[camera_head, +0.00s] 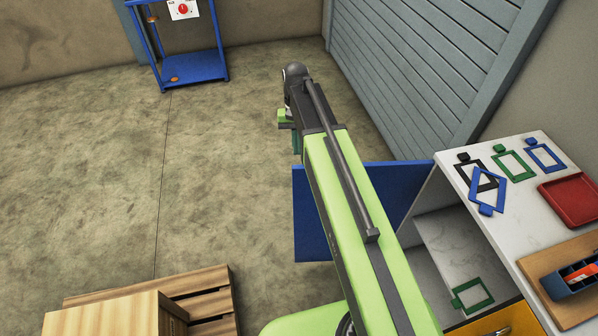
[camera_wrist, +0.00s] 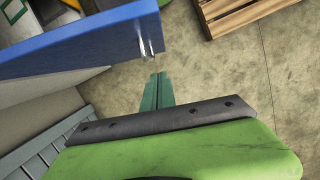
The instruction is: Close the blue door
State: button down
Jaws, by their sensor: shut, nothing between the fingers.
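The blue door (camera_head: 395,190) stands open, sticking out to the left from the white-topped cabinet (camera_head: 530,228). My arm crosses over it and hides its middle. In the wrist view the blue door (camera_wrist: 80,42) fills the upper left, with a metal handle (camera_wrist: 146,38) near its free end. My gripper (camera_head: 297,142) is beyond the door in the head view, close to its free edge. In the wrist view the teal fingers of my gripper (camera_wrist: 159,78) are together and empty, just below the handle. I see a small gap there; contact is not clear.
Blue, green and black frames and a red tray (camera_head: 572,199) lie on the cabinet top. A green frame (camera_head: 472,294) lies inside the open cabinet. A grey shutter (camera_head: 440,65) is behind. A wooden pallet (camera_head: 205,300) stands front left; the floor between is clear.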

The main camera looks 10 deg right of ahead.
aim_at(298, 180)
jog(key=shift+s+a+f+b, duration=0.2)
jog(key=shift+s+f+b, duration=0.85)
jog(key=shift+f+b, duration=0.5)
jog(key=shift+s+a+f+b, duration=0.2)
jog(key=shift+s+f+b, duration=0.8)
jog(key=shift+f+b, duration=0.55)
jog(key=shift+s+a+f+b, duration=0.2)
jog(key=shift+s+f+b, duration=0.85)
jog(key=shift+f+b, duration=0.45)
jog(key=shift+f, duration=0.1)
